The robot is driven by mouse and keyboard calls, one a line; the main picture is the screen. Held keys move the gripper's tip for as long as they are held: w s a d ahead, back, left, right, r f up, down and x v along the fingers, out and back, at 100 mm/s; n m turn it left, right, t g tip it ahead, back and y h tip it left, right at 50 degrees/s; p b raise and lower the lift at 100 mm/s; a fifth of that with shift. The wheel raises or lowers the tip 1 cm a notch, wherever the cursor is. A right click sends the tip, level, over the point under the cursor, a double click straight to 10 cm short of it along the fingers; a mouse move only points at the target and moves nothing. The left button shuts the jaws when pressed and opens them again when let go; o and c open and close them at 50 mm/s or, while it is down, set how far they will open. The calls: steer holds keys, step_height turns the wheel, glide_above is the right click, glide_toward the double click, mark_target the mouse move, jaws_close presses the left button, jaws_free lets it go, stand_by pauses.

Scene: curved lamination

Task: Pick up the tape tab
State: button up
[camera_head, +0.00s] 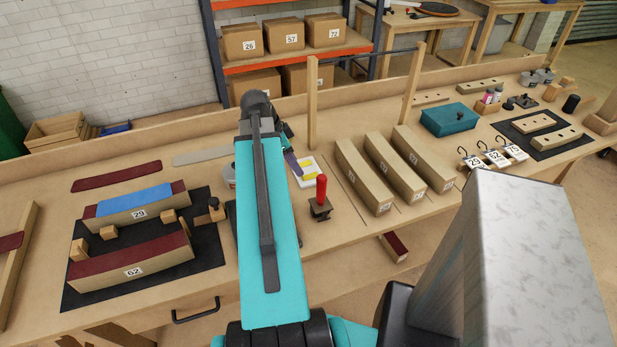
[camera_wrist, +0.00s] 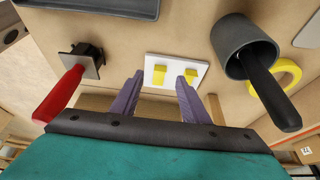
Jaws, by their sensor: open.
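Two small yellow tape tabs lie on a white card (camera_wrist: 172,64) in the wrist view, a left tab (camera_wrist: 159,75) and a right tab (camera_wrist: 191,76). In the head view the card (camera_head: 302,183) and some yellow (camera_head: 308,167) show just right of my arm. My gripper (camera_wrist: 160,77) has purple fingers spread apart and empty. In the wrist view the left tab appears between the fingertips, and the right tab shows close to the right fingertip. I cannot tell the height of the fingertips above the card. In the head view one purple finger (camera_head: 292,163) shows beside the card.
A red-handled tool (camera_head: 321,190) stands close by the card. In the wrist view a grey cup (camera_wrist: 238,32) with a dark handle and a yellow ring (camera_wrist: 288,73) are to the right. Long curved wooden blocks (camera_head: 393,165) lie farther right. A dark mat (camera_head: 77,287) with blocks is left.

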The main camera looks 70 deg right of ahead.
mark_target(301, 179)
steer(key=shift+s+f, duration=0.1)
steer(key=shift+f, duration=0.05)
steer(key=shift+p+x, duration=0.85)
steer(key=shift+x, duration=1.6)
steer(key=shift+d, duration=0.1)
jaws_close()
